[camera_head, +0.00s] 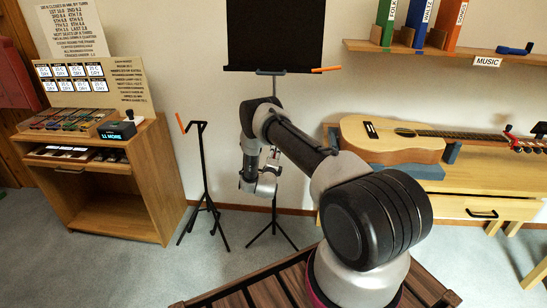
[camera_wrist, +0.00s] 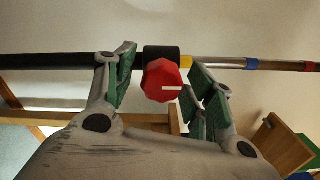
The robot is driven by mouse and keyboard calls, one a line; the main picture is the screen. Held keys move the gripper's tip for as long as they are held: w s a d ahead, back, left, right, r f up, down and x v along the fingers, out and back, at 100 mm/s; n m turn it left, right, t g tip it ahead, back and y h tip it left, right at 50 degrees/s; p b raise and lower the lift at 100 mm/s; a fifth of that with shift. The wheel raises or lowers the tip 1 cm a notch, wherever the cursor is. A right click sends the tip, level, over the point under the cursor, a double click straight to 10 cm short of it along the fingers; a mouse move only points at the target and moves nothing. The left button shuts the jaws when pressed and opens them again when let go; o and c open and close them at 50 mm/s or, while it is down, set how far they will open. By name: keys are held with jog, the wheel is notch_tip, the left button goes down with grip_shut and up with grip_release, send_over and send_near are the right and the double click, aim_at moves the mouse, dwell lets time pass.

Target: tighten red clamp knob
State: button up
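The red clamp knob (camera_wrist: 162,81) shows in the wrist view, faceted, with a white line on its face pointing right. It sits on a black clamp collar (camera_wrist: 160,53) around a dark horizontal rod (camera_wrist: 60,66). My gripper (camera_wrist: 163,85) is open, one green-padded finger on each side of the knob with a gap on both sides. In the head view my gripper (camera_head: 263,186) hangs low at the end of the arm, in front of the wall; the knob cannot be made out there.
The rod carries yellow, blue and red bands right of the collar. A wooden cabinet (camera_head: 140,185) is at the left; a guitar (camera_head: 390,138) lies on a bench at the right. Carpet between them is partly open.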

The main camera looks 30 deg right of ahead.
jog(key=v, duration=1.2)
dwell(0.3)
